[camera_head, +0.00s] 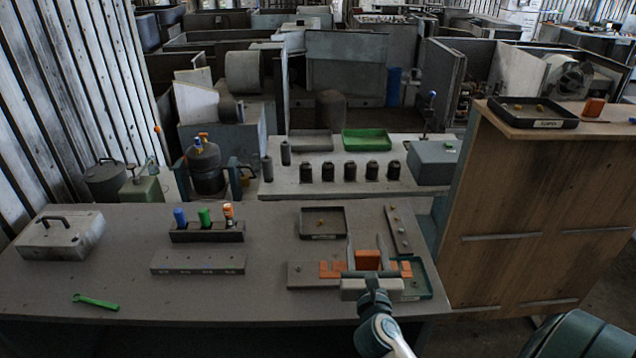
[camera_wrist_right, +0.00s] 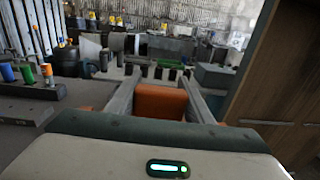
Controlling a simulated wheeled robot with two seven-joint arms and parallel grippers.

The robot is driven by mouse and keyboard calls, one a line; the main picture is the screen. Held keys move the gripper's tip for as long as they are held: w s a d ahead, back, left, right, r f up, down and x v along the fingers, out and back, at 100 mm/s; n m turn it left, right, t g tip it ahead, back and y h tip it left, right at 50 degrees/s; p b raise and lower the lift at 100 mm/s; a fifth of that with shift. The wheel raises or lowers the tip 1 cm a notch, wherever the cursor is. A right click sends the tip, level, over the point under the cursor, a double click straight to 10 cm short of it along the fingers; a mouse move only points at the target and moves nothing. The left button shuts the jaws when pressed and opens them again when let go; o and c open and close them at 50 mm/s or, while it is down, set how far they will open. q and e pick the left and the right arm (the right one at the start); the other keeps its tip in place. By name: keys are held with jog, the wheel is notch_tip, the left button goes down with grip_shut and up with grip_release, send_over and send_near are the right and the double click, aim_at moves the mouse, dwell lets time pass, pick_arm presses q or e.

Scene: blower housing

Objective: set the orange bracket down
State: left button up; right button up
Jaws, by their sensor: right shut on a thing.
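The orange bracket (camera_head: 368,260) is between the two fingers of my right gripper (camera_head: 366,254), near the front right of the table. In the right wrist view the bracket (camera_wrist_right: 160,102) fills the space between the fingers (camera_wrist_right: 159,90). My right gripper is shut on it. My left gripper is not in view.
A green tray (camera_head: 425,285) lies right of the plate. A dark tray (camera_head: 323,223) and a narrow strip (camera_head: 397,231) lie behind. A rack (camera_head: 207,233) with coloured tools, a grey block (camera_head: 198,263) and a green wrench (camera_head: 95,301) are left. A wooden cabinet (camera_head: 545,210) stands right.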

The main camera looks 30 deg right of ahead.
aim_at(325, 277)
jog(key=shift+a, duration=0.1)
jog(key=a+f+n+y+b, duration=0.1)
jog(key=a+b, duration=0.1)
jog(key=a, duration=0.1)
jog(key=a+f+n+t+y+b, duration=0.1)
jog(key=a+b, duration=0.2)
jog(key=a, duration=0.1)
jog(key=a+f+n+t+y+b, duration=0.1)
jog(key=a+y+b, duration=0.1)
jog(key=a+b, duration=0.1)
jog(key=shift+a+f, duration=0.35)
jog(key=shift+a, duration=0.4)
jog(key=s+a+f+n+y+b, duration=0.2)
jog(key=s+a+y+b, duration=0.1)
jog(key=a, duration=0.3)
jog(key=s+a+f+n+t+y+b, duration=0.1)
jog(key=s+a+f+y+b, duration=0.2)
jog(key=a, duration=0.3)
jog(key=shift+a+f+n+b, duration=0.2)
jog(key=shift+a+n+b, duration=0.15)
jog(key=shift+b, duration=0.3)
jog(key=shift+d, duration=0.1)
